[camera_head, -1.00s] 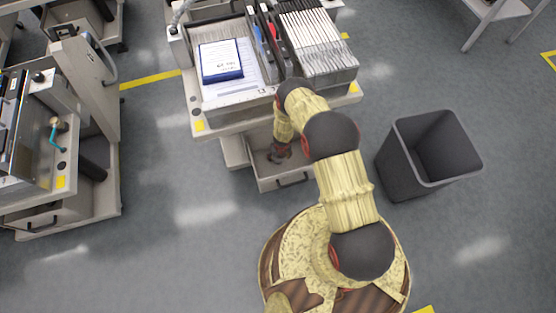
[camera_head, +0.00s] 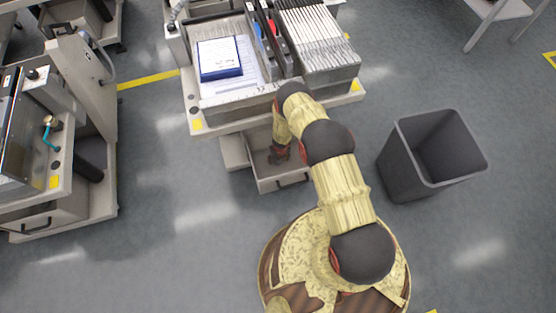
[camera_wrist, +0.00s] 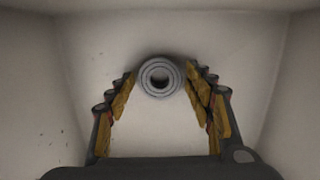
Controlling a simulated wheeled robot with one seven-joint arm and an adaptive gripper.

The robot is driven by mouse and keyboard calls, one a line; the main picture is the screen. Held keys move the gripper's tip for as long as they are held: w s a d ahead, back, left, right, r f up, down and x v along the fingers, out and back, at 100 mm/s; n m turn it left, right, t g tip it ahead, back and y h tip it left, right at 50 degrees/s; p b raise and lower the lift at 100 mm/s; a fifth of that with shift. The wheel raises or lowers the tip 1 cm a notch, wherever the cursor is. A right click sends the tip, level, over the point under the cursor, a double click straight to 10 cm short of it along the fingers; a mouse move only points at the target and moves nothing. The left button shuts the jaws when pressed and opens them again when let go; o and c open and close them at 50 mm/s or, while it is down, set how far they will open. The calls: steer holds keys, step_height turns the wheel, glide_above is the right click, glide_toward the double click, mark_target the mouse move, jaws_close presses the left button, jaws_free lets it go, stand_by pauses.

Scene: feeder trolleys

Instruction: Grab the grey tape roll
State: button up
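The grey tape roll (camera_wrist: 160,77) lies flat on the floor of a pale drawer, its round hole facing up in the wrist view. My gripper (camera_wrist: 159,82) is open, with one finger on each side of the roll. A narrow gap seems to show at each fingertip; I cannot tell how far above the drawer floor the tips are. In the head view my gripper (camera_head: 279,155) reaches down into the open drawer (camera_head: 283,181) under the trolley, and the roll is not visible there.
The trolley top (camera_head: 222,120) overhangs the drawer and carries a blue-edged box (camera_head: 220,58) and a rack of white sleeves (camera_head: 318,45). A dark bin (camera_head: 395,168) stands to the right. Another trolley (camera_head: 85,195) is at the left. Drawer walls (camera_wrist: 28,85) surround my gripper.

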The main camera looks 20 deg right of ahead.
steer(key=c, duration=0.6)
steer(key=shift+c, duration=0.3)
steer(key=shift+r, duration=0.1)
